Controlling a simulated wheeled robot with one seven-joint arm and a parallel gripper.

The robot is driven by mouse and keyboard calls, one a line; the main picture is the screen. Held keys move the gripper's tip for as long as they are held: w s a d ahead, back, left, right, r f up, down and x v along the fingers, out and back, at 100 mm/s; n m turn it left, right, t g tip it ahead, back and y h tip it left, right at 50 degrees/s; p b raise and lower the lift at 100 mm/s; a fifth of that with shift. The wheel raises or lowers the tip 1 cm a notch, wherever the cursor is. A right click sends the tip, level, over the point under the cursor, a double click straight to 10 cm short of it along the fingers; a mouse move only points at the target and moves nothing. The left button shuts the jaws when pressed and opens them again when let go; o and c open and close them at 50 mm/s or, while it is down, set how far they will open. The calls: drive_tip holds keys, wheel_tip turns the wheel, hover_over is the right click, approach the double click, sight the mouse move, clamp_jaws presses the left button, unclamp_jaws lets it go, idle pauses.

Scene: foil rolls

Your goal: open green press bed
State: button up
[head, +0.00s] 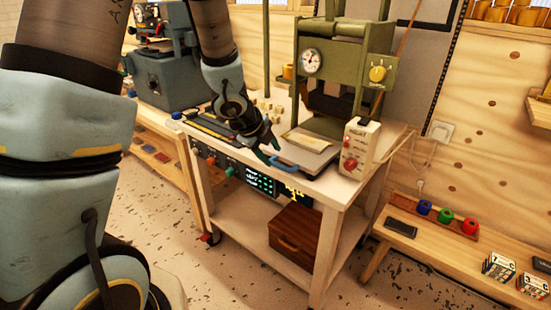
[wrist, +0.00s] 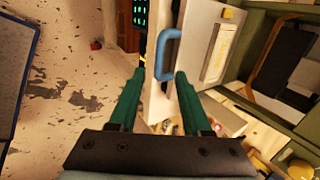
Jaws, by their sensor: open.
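The green press (head: 345,50) stands on a white cart, with a round gauge and a yellow knob on its head. Its grey bed (head: 318,157) is low at the front, with a tan sheet on it and a blue handle (head: 285,166) at the near edge. My gripper (head: 271,150) is just left of the handle. In the wrist view the green fingers of my gripper (wrist: 161,76) are apart and empty. The blue handle (wrist: 169,42) shows just beyond the fingertips, its lower end in line with the gap. I cannot tell whether they touch.
A white box with a red knob (head: 354,149) stands right of the bed. The cart front (head: 240,172) carries knobs and a lit display. A blue-grey machine (head: 165,75) stands at the back left. Open floor (head: 235,270) lies before the cart.

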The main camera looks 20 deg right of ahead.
drive_tip(key=p+v, duration=0.1)
drive_tip(key=v, duration=0.4)
idle(0.3)
drive_tip(key=w+a+r+n+t+y, duration=0.1)
drive_tip(key=w+a+n+y, duration=0.1)
drive_tip(key=a+n, duration=0.65)
drive_tip(key=w+a+r+n+t+y, duration=0.1)
drive_tip(key=w+a+n+y, duration=0.15)
drive_tip(key=a+n, duration=0.6)
drive_tip(key=s+a+n+g+y, duration=0.1)
drive_tip(key=s+a+n+g, duration=0.2)
drive_tip(key=s+a+n, duration=0.6)
drive_tip(key=a+n, duration=0.1)
drive_tip(key=n, duration=0.2)
drive_tip(key=shift+s+a+r+g, duration=0.15)
drive_tip(key=shift+s+r+g, duration=0.15)
drive_tip(key=shift+r+g, duration=0.1)
